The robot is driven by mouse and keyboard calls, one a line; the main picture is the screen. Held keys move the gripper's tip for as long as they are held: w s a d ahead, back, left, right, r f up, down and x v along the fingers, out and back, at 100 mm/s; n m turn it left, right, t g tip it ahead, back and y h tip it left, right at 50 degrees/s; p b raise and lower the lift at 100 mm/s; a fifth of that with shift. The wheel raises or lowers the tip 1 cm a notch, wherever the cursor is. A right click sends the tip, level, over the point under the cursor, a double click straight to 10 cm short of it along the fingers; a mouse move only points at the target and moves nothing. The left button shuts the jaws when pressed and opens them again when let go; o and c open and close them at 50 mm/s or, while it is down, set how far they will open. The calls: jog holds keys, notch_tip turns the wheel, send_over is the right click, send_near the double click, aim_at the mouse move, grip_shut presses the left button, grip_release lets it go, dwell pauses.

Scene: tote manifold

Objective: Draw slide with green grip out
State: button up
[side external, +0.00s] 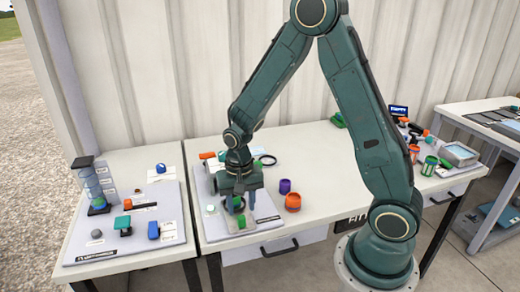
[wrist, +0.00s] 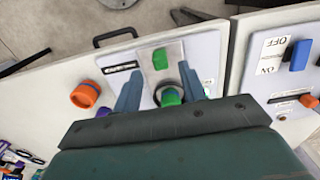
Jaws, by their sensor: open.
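A flat grey slide (wrist: 174,55) with a green block grip (wrist: 160,58) lies at the front of the middle board in the wrist view. The grip also shows small in the side view (side external: 241,221). My gripper (side external: 240,204) is open and points down over this board, just behind the grip. In the wrist view its two fingers stand apart (wrist: 160,88), with a round green knob (wrist: 171,97) in a dark ring between or below them. I cannot tell whether the fingers touch anything. The rear of the slide is partly hidden by the gripper.
An orange ring-shaped cup (side external: 293,202) and a purple cup (side external: 285,186) stand right of the board. A drawer handle (side external: 279,248) hangs below the table's front edge.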

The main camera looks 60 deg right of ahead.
notch_tip(320, 180, up, 8)
jog(key=shift+r, duration=0.2)
dwell(0.4)
jog(key=s+a+r+n+t, duration=0.3)
jog(key=s+r+n+t, duration=0.2)
jog(key=s+r+n, duration=0.4)
jog(key=s+r, duration=0.5)
jog(key=s, duration=0.3)
jog(key=shift+r+t, duration=0.3)
jog(key=shift+r, duration=0.1)
